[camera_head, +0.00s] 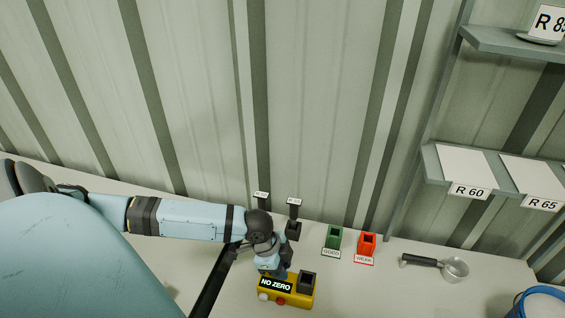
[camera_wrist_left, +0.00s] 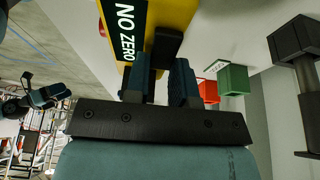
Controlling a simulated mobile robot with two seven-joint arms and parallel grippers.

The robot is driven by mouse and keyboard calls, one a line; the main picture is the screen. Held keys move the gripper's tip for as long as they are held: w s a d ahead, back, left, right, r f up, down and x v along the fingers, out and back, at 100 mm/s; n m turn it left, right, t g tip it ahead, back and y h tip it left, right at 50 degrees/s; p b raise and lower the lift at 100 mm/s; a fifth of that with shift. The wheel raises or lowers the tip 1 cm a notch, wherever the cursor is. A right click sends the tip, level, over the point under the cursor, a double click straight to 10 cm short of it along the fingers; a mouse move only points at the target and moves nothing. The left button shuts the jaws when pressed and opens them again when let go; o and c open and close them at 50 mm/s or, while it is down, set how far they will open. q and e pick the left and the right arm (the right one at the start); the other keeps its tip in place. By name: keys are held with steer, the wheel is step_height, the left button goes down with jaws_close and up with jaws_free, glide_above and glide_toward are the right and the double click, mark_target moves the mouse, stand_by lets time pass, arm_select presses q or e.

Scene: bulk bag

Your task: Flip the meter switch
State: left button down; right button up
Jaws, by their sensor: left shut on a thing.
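The yellow meter (camera_head: 302,299) stands on the table at the bottom middle of the head view. Its display (camera_head: 276,284) reads NO ZERO. It has a white knob (camera_head: 264,296), a red knob (camera_head: 281,300) and a black socket (camera_head: 307,280). My left gripper (camera_head: 274,272) is at the meter's back left and partly hides it. In the left wrist view the meter (camera_wrist_left: 172,12) is just beyond the fingers, and a black part of it (camera_wrist_left: 165,45), seemingly its switch, is between them. A small teal and dark shape (camera_wrist_left: 48,94) may be my right gripper; its jaws are unclear.
Behind the meter are two black stands (camera_head: 293,228) with labels. A green cup (camera_head: 333,238) and a red cup (camera_head: 366,243) are to the right, then a metal scoop (camera_head: 452,268) and a blue bucket (camera_head: 540,303). Shelves (camera_head: 478,170) with labels are above.

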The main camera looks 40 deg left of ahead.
arm_select(q)
steer(key=c, duration=1.2)
jaws_free()
steer(key=shift+c, duration=0.2)
steer(key=shift+o, duration=1.4)
steer(key=shift+r, duration=0.2)
steer(key=b+v, duration=0.1)
steer(key=v, duration=1.2)
steer(key=shift+a+r+b, duration=0.15)
steer(key=shift+r+b, duration=0.05)
steer(key=shift+b, duration=0.15)
steer(key=shift+s, duration=0.1)
